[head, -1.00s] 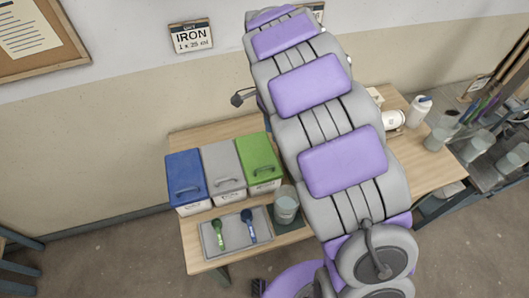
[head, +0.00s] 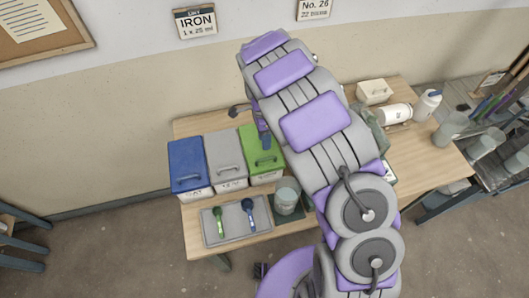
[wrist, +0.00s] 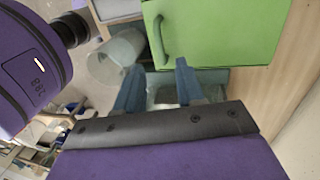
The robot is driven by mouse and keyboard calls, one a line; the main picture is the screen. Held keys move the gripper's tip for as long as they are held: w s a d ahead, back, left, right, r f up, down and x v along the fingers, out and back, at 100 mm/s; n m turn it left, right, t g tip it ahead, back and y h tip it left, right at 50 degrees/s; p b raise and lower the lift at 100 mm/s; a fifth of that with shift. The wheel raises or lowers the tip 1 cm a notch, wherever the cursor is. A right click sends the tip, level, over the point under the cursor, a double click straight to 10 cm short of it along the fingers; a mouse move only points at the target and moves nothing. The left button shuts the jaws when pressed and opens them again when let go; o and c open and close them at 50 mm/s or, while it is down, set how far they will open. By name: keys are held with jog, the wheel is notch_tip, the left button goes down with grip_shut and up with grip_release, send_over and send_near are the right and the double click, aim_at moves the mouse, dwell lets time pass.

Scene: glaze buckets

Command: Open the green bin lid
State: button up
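The green bin lid (head: 258,145) is the rightmost of three lidded bins in a row on the wooden table, and it looks closed. Its handle (head: 266,160) lies near the front edge of the lid. In the wrist view the green lid (wrist: 230,30) fills the top right, with the handle (wrist: 158,40) at its left side. My gripper (wrist: 158,82) has its two blue fingers spread apart with nothing seen between them, and the handle appears just beyond the fingertips. In the head view a blue finger (head: 266,141) shows over the green lid; my arm hides part of the gripper.
A blue-lidded bin (head: 187,160) and a grey-lidded bin (head: 225,160) stand left of the green one. A grey tray (head: 211,236) with two scoops lies in front. A clear bucket (head: 286,196) stands close to the green bin's front right. A white container (head: 374,92) stands farther right.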

send_over(264, 153)
jog(key=s, duration=0.3)
jog(key=f, duration=0.6)
jog(key=shift+s+d, duration=0.15)
jog(key=shift+s, duration=0.05)
jog(key=shift+a+f, duration=0.3)
jog(key=shift+f, duration=0.4)
jog(key=shift+d, duration=0.35)
jog(key=shift+c, duration=0.8)
jog(key=shift+a, duration=0.1)
grip_shut()
